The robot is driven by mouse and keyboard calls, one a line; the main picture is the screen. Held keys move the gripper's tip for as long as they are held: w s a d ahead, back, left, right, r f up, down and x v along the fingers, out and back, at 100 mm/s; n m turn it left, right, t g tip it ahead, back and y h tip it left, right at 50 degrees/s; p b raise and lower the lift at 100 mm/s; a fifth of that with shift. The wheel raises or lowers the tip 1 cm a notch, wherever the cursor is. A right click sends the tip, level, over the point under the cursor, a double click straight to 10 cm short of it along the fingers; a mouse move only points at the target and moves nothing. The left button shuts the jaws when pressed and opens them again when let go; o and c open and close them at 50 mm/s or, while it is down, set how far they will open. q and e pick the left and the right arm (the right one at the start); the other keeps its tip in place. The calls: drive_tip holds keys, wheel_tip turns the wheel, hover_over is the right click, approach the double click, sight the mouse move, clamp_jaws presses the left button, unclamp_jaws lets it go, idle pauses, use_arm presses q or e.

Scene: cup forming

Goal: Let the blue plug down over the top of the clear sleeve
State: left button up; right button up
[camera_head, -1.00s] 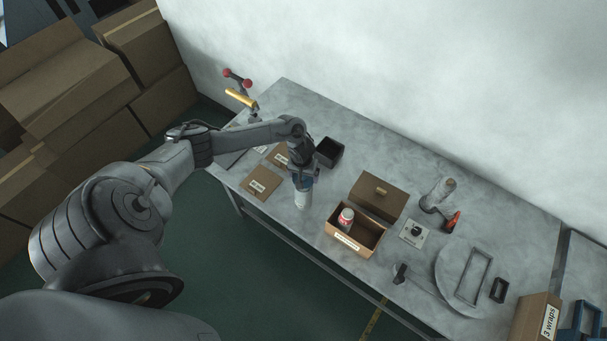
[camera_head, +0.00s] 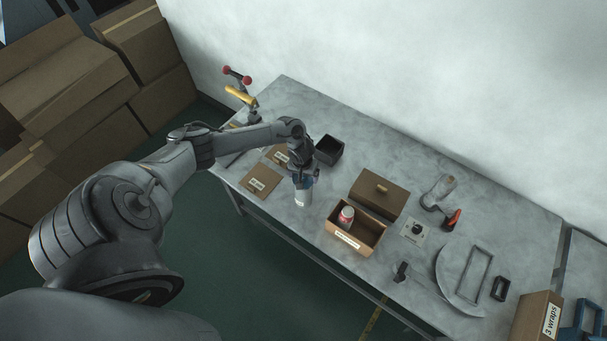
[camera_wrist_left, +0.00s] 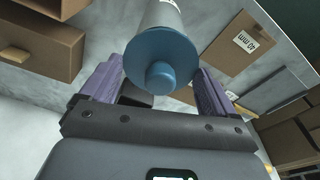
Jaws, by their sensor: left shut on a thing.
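The blue plug (camera_wrist_left: 160,58) is a round disc with a small knob, seen from above in the left wrist view. My left gripper (camera_wrist_left: 158,78) is shut on it, with a purple finger on each side. The pale clear sleeve (camera_wrist_left: 163,13) stands directly beyond the disc, in line with it. The disc hides the sleeve's top, so I cannot tell whether they touch. In the head view my left gripper (camera_head: 304,180) is above the upright sleeve (camera_head: 303,198) near the table's front edge. My right gripper is not in view.
An open cardboard box (camera_head: 345,243) with a red-and-white can (camera_head: 346,215) stands to the right, its brown lid (camera_head: 379,193) behind it. A black bin (camera_head: 329,150) stands behind the gripper. Brown cards (camera_head: 260,182) lie left. The table's front edge is close to the sleeve.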

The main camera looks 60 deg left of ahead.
use_arm(q)
drive_tip(key=shift+f+b, duration=0.45)
drive_tip(key=shift+f, duration=0.55)
drive_tip(key=o, duration=0.8)
drive_tip(key=shift+c, duration=0.2)
drive_tip(key=shift+r, duration=0.15)
drive_tip(key=r, duration=0.3)
drive_tip(key=r+p, duration=0.1)
drive_tip(key=r, duration=0.3)
drive_tip(key=s+d+r, duration=0.1)
drive_tip(key=r, duration=0.2)
drive_tip(key=shift+r, duration=0.25)
